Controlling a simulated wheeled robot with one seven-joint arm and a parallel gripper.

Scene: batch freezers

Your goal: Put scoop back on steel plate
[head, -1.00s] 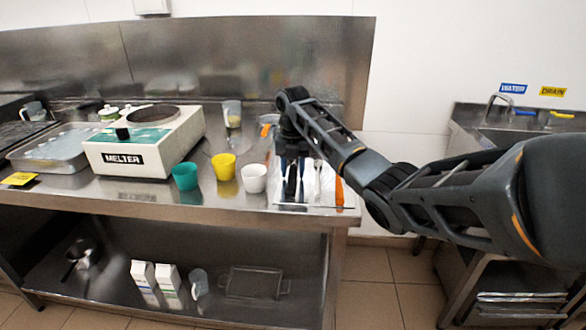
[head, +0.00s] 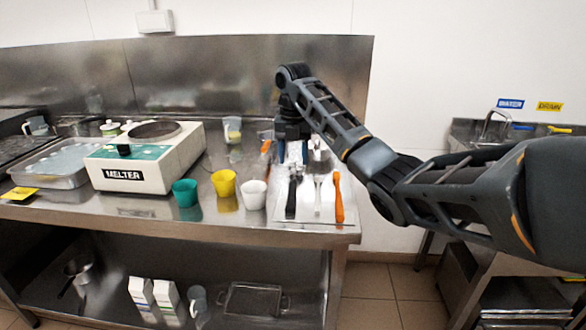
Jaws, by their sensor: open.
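A flat, pale steel plate (head: 309,220) lies at the right end of the counter. A black-handled utensil (head: 291,197), which looks like the scoop, lies on it with the handle toward the front edge. Its far end is hidden under my gripper, so I cannot tell its shape. A silver utensil (head: 318,193) and an orange-handled one (head: 338,200) lie beside it on the plate. My gripper (head: 292,152) points down above the back of the plate, open, with the black handle in front of it and apart from it.
White (head: 253,194), yellow (head: 224,184) and green (head: 185,192) cups stand left of the plate. The melter (head: 125,175) is further left. A clear jug (head: 232,129) and an orange item (head: 266,147) are behind. The counter's right edge is close to the plate.

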